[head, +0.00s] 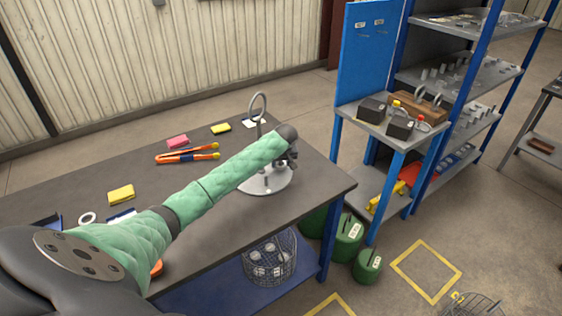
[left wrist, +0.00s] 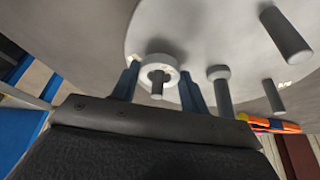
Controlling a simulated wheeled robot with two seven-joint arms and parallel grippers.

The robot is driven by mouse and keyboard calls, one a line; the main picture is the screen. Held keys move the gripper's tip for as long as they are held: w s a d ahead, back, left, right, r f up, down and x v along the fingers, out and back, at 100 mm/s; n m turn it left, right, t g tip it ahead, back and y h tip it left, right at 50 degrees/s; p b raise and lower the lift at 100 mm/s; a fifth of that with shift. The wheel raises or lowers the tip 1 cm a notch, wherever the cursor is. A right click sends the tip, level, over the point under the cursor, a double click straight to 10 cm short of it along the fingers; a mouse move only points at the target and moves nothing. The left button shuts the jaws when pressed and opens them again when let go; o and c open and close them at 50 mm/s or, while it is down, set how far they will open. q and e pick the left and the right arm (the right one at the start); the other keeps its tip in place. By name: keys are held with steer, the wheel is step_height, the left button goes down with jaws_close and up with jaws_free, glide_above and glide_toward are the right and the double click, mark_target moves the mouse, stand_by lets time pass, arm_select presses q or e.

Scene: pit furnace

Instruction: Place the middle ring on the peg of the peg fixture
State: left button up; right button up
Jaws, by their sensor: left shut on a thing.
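The peg fixture (head: 268,184) is a pale round plate with a tall looped handle, standing near the table's right end. Its plate (left wrist: 215,30) fills the upper left wrist view, with several grey pegs on it. My left gripper (head: 291,158) is over the fixture's right side. In the left wrist view its blue fingers (left wrist: 159,90) are shut on a pale ring (left wrist: 159,68). A grey peg (left wrist: 157,90) shows in the ring's hole, so the ring appears around it. I cannot tell how far down it sits. My right gripper is not in view.
Another pale ring (head: 87,218) lies at the table's left. Orange-handled pliers (head: 187,155), a yellow block (head: 121,194) and a pink block (head: 177,142) lie behind my left arm. A wire basket (head: 270,258) is below the table; blue shelving (head: 400,130) stands at right.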

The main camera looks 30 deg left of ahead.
arm_select(q)
steer(key=shift+f, duration=0.25)
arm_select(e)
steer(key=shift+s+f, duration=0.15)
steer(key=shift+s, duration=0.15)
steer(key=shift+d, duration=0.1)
arm_select(q)
steer(key=o, duration=1.2)
steer(key=shift+f, duration=0.1)
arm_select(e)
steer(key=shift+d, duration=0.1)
arm_select(q)
steer(key=shift+d+r, duration=0.1)
steer(key=shift+r, duration=0.2)
steer(key=b+v, duration=0.3)
steer(key=v, duration=0.8)
steer(key=shift+s+r+b, duration=0.2)
steer(key=shift+r+b, duration=0.05)
steer(key=shift+b, duration=0.1)
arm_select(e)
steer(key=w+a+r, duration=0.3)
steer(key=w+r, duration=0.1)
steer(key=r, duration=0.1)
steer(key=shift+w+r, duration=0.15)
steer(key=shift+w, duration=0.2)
